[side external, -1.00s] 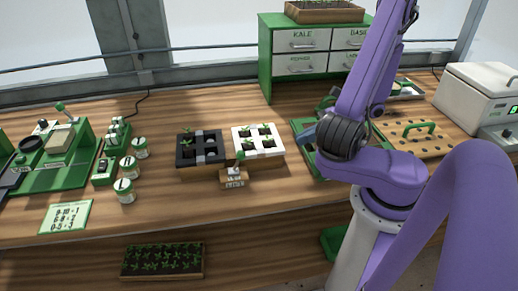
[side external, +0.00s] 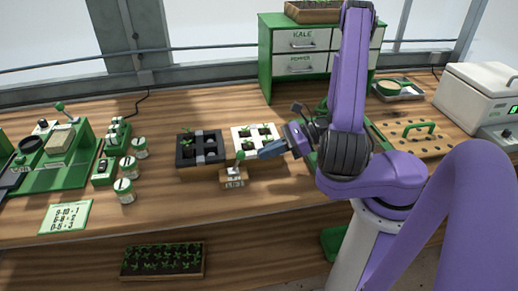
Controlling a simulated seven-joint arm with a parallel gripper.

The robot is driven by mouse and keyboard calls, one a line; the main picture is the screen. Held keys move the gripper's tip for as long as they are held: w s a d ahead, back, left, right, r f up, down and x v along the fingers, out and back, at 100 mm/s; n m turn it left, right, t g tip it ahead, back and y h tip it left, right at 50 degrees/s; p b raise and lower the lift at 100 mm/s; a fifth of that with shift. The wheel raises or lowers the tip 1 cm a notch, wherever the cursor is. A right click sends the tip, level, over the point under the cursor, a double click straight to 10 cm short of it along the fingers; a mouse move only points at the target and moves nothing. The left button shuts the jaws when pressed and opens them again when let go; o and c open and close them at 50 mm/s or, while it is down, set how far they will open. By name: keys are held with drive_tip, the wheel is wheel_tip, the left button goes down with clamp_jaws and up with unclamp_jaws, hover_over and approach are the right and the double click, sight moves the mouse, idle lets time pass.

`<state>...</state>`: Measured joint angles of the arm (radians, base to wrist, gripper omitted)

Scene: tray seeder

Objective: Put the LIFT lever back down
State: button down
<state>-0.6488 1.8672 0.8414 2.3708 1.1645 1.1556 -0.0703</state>
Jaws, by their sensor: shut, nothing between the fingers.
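The LIFT lever is a small wooden block (side external: 233,182) with a white label, at the front of the seedling trays. Its green knob (side external: 240,156) stands up above the block. My gripper (side external: 264,152) is shut and empty, its tips pointing left just right of the knob. Whether the tips touch the knob is too small to tell. A black tray (side external: 181,160) and a white tray (side external: 279,149) with seedlings sit behind the block; my gripper covers part of the white one.
Jars (side external: 125,190) and a green switch box (side external: 103,172) stand to the left. A green cabinet (side external: 265,68) is behind. A perforated wooden board with a green handle (side external: 419,127) lies at right. The bench front is clear around the block.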

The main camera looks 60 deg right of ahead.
sight(241, 151)
drive_tip(key=shift+w+a+r, duration=0.3)
drive_tip(key=shift+w+a, duration=0.2)
drive_tip(key=shift+w+a+r, duration=0.3)
drive_tip(key=shift+w+a, duration=0.15)
drive_tip(key=shift+w+a+r+g+h, duration=0.3)
drive_tip(key=shift+a+r+g+h, duration=0.05)
drive_tip(key=shift+r+g+h, duration=0.15)
idle(0.4)
drive_tip(key=shift+w+a+r+g+h, duration=0.2)
drive_tip(key=shift+g+h, duration=0.25)
drive_tip(key=shift+w+a+r+g+h, duration=0.15)
drive_tip(key=shift+g+h, duration=0.3)
drive_tip(key=shift+w+a+r+g+h, duration=0.3)
drive_tip(key=shift+w+a+g+h, duration=0.2)
drive_tip(key=shift+g+h, duration=0.2)
drive_tip(key=shift+w+a+r+g+h, duration=0.15)
drive_tip(key=shift+w+a+g+h, duration=0.45)
drive_tip(key=shift+g+h, duration=0.1)
drive_tip(key=shift+w+a+r+g+h, duration=0.15)
drive_tip(key=shift+w+a+g+h, duration=0.3)
drive_tip(key=shift+a+g+h, duration=0.2)
drive_tip(key=shift+w+a, duration=0.1)
drive_tip(key=shift+w, duration=0.05)
drive_tip(key=shift+w+a, duration=0.2)
drive_tip(key=shift+w+r, duration=0.15)
drive_tip(key=shift+w, duration=0.05)
